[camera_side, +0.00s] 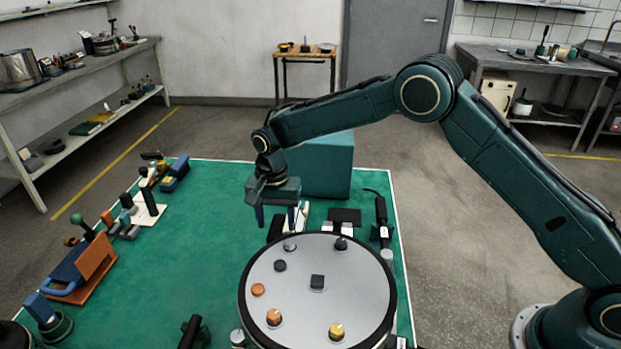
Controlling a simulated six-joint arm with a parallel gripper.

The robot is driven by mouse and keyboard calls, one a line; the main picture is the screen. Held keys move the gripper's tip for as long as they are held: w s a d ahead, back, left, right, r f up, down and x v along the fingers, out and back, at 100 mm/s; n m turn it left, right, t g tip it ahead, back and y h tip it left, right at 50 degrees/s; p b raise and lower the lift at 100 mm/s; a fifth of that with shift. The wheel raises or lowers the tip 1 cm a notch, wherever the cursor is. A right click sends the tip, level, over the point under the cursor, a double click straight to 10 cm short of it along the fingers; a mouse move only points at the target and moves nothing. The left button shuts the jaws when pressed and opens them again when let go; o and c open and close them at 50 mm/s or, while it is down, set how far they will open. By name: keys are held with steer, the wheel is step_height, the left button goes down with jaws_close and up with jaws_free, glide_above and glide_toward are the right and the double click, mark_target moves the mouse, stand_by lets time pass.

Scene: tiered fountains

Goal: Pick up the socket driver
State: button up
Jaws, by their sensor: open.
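My gripper (276,217) points down with its two fingers apart and nothing seen between them. It hangs over the green mat (200,265), by the back left edge of a round grey disc (315,262). I cannot tell for sure which thing is the socket driver. A dark, long tool (381,212) with a cord is at the mat's right side, to the right of my gripper. Another black tool (191,330) is at the front, partly cut off by the frame. Some dark and white things behind the disc are partly hidden by my gripper.
The disc bears several small knobs and blocks, among them an orange one (258,290) and a yellow-topped one (336,331). A green box (325,168) stands behind my gripper. Tools and an orange stand (95,265) line the mat's left edge. The mat's middle left is clear.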

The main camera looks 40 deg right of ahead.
mark_target(276, 225)
steer(key=shift+f, duration=2.1)
jaws_close()
steer(key=shift+r, duration=0.25)
step_height(276, 225, up, 20)
steer(key=shift+f, duration=0.15)
